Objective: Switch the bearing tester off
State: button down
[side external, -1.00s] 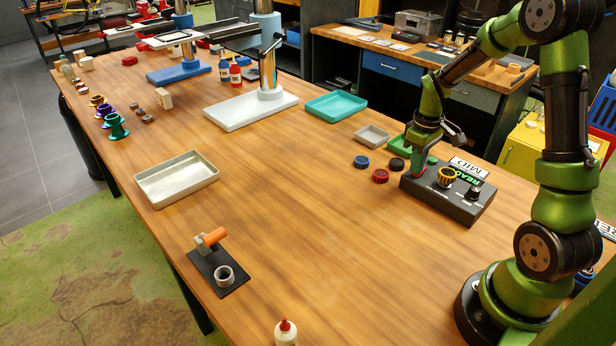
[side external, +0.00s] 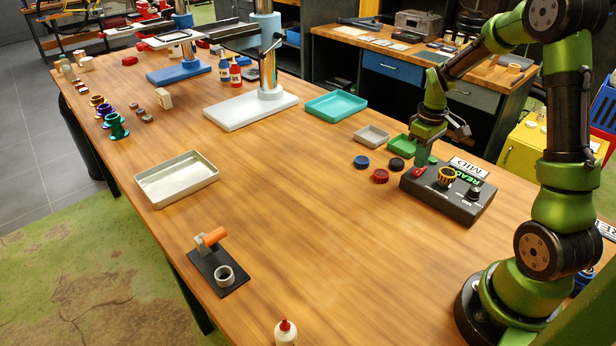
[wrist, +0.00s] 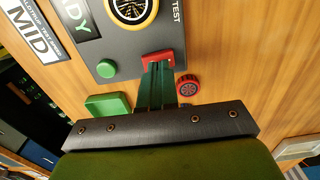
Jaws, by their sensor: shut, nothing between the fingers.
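The bearing tester (side external: 450,197) is a dark box at the right of the table. Its top carries a red switch (side external: 418,172), a green button (side external: 433,160), a yellow-ringed dial (side external: 446,176) and a black knob (side external: 473,193). Green READY lettering (side external: 467,180) shows on it. My gripper (side external: 421,158) is shut and empty, pointing down just above the red switch. In the wrist view, the green fingers (wrist: 157,88) overlap the near edge of the red switch (wrist: 158,58); any contact is unclear.
A red ring (side external: 380,176), a blue ring (side external: 361,162) and a black ring (side external: 397,164) lie left of the tester. A green tray (side external: 402,143) and a grey tray (side external: 372,136) stand behind. The table's middle is clear.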

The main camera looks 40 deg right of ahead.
notch_tip(320, 180, up, 13)
jog(key=a, duration=0.2)
jog(key=shift+a, duration=0.15)
